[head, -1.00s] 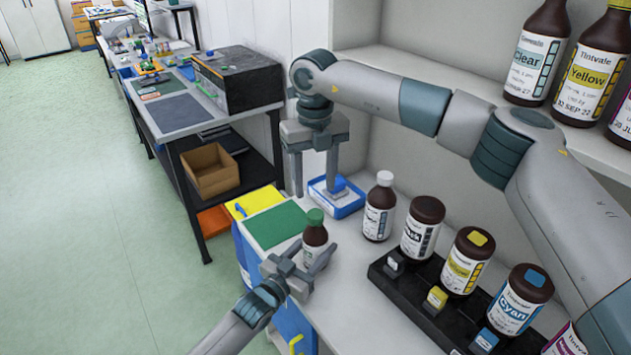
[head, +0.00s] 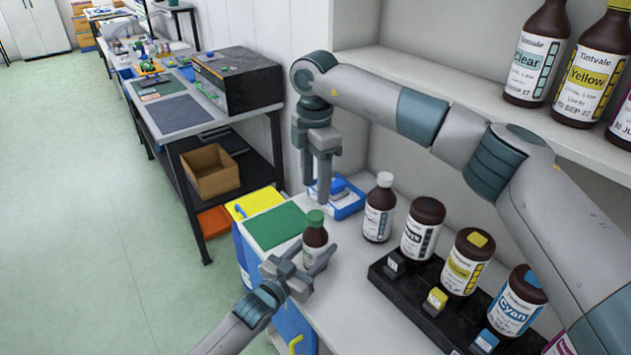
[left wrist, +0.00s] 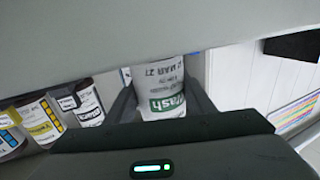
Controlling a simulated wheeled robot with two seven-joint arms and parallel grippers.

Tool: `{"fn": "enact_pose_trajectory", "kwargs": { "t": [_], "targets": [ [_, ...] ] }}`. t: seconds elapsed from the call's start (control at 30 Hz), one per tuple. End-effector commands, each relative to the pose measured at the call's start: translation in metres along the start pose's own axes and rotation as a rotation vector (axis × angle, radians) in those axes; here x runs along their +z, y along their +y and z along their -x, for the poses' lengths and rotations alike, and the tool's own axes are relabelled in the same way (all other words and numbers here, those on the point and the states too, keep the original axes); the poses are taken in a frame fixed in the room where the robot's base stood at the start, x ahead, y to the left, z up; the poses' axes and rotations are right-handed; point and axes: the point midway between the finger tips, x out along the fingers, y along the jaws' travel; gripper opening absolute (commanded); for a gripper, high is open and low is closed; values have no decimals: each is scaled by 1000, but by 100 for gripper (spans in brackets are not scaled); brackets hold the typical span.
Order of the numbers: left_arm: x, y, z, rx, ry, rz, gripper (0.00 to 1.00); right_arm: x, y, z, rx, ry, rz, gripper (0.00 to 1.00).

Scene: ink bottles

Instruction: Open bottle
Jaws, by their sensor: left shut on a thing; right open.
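A small brown bottle (head: 315,237) with a green cap (head: 315,217) stands upright near the front edge of the counter. My left gripper (head: 309,262) is shut on its body. In the left wrist view the bottle (left wrist: 162,90) is between my fingers, and its white label reads "Wash" in part. The cap is out of sight there, behind a large grey shape. My right gripper (head: 317,188) is open and empty, pointing down beyond the bottle near the blue tray. It is turned so its fingers nearly overlap in the head view.
A blue tray (head: 350,209) lies behind the bottle, and a green mat (head: 275,226) lies left of it. A white-capped bottle (head: 378,215) stands to the right. Several bottles stand by a black rack (head: 395,289). A shelf (head: 450,95) with large bottles is above right.

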Motion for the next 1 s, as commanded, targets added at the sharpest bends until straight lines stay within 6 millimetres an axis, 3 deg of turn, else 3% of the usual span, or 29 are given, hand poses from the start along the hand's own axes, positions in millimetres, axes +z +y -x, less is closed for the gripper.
{"fn": "enact_pose_trajectory", "kwargs": {
  "t": [0.3, 0.77, 1.0],
  "targets": [
    [1, 0, 0, 0, -1, 0, 0, 1, 0, 0, 0, 0, -229, 48],
    [1, 0, 0, 0, -1, 0, 0, 1, 0, -1, 0, 0, -243, 48],
    [1, 0, 0, 0, -1, 0, 0, 1, 0, -16, -2, 1, -243, 48]
  ]
}}
